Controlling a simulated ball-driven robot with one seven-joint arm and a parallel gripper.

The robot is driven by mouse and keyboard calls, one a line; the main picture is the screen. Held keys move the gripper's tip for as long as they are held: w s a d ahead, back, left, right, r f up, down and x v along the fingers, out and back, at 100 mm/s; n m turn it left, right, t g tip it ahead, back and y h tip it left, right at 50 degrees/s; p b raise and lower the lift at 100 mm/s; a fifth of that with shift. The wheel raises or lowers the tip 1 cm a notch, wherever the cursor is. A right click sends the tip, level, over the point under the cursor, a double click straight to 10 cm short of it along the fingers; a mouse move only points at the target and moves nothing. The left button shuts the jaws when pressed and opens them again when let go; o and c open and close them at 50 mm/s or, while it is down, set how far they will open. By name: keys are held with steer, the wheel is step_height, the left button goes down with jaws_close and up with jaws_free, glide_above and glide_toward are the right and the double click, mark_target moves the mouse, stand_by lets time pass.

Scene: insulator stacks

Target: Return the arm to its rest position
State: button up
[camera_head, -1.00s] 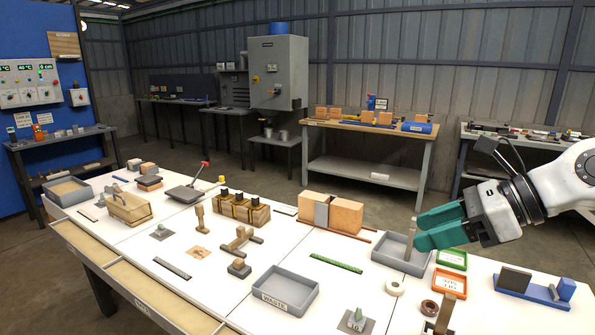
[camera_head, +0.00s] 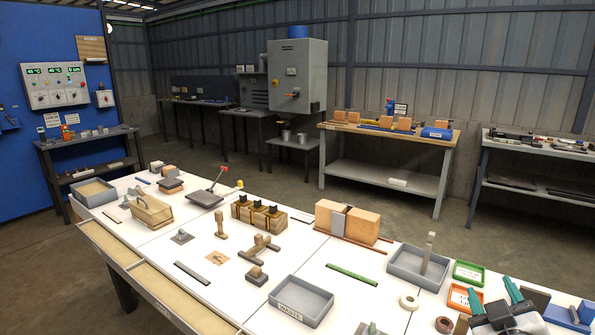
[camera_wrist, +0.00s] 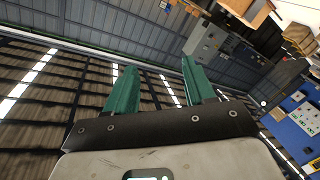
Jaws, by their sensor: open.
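My gripper (camera_head: 495,296) is at the lower right of the head view, over the right end of the white table (camera_head: 225,288). Its two green fingers are spread apart with nothing between them. In the wrist view the green fingers (camera_wrist: 160,88) also stand apart and empty, with the ceiling, wall and machines behind them. Most of my arm is outside the head view.
A grey tray (camera_head: 402,274) with an upright stick-like piece stands left of my gripper. A green tray (camera_head: 468,273) and an orange tray (camera_head: 457,301) are close by. A grey waste bin (camera_head: 288,286) stands at the front. Floor shows behind the table.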

steer(key=s+a+f+m+g+y, duration=0.15)
steer(key=s+f+g, duration=0.25)
steer(key=s+f, duration=0.45)
steer(key=s+a+f+m+g+y, duration=0.15)
steer(key=s+f+g, duration=0.3)
steer(key=f, duration=0.65)
steer(key=s+a+f+g+y+p, duration=0.1)
steer(key=s+f+g, duration=0.2)
steer(key=s, duration=0.7)
steer(key=s+a+f+g+y, duration=0.1)
steer(key=s+f, duration=0.4)
steer(key=s, duration=0.5)
steer(key=a+g, duration=0.1)
steer(key=g, duration=0.1)
steer(key=shift+s+m+g+p, duration=0.25)
steer(key=shift+m+g+p, duration=0.1)
steer(key=shift+m, duration=0.05)
